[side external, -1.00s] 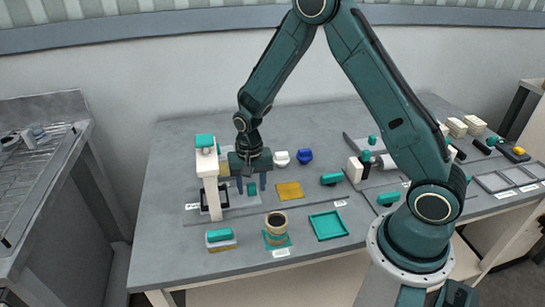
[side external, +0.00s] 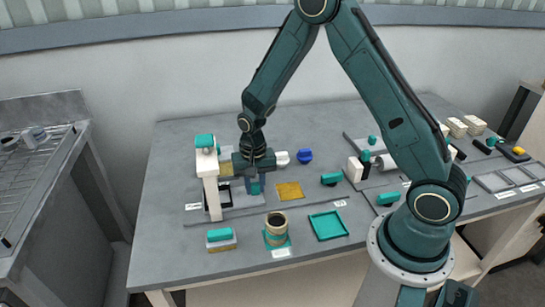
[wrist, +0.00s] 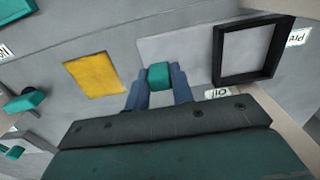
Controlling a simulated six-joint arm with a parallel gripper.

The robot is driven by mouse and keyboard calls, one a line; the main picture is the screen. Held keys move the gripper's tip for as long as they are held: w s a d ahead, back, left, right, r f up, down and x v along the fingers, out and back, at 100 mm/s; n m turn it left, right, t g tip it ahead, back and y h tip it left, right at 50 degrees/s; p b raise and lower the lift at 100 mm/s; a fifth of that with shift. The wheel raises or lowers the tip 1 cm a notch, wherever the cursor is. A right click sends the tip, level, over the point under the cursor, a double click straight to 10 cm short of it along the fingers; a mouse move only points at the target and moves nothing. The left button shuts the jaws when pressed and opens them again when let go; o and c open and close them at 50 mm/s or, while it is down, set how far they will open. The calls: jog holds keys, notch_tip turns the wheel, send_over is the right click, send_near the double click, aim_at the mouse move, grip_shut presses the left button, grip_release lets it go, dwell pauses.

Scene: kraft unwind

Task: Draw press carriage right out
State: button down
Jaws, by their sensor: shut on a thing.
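The press (side external: 209,185) is a white upright with a teal top, standing at the left of the table. Its carriage (wrist: 200,52) shows in the wrist view as a light grey plate with a black square frame (wrist: 254,50) at one end. In the side view the frame (side external: 223,197) sits at the foot of the press, partly hidden by the upright. My gripper (side external: 255,187) is down to the right of the press, shut on the carriage's teal handle. In the wrist view the handle (wrist: 159,76) sits between my two blue-grey fingertips.
A yellow pad (side external: 289,191) lies right of my gripper, with a teal-and-black block (side external: 331,179) beyond it. White and blue pieces (side external: 305,156) stand behind. In front are a brown roll (side external: 276,223), a teal tray (side external: 328,226) and a teal-topped block (side external: 220,238).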

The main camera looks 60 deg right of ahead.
jog(key=s+d, duration=1)
jog(key=shift+s+d, duration=0.2)
jog(key=c, duration=1.3)
grip_release()
jog(key=shift+c, duration=0.2)
jog(key=shift+o, duration=0.7)
jog(key=shift+w+r, duration=0.1)
jog(key=shift+r, duration=0.05)
jog(key=shift+r, duration=0.25)
notch_tip(320, 180, up, 13)
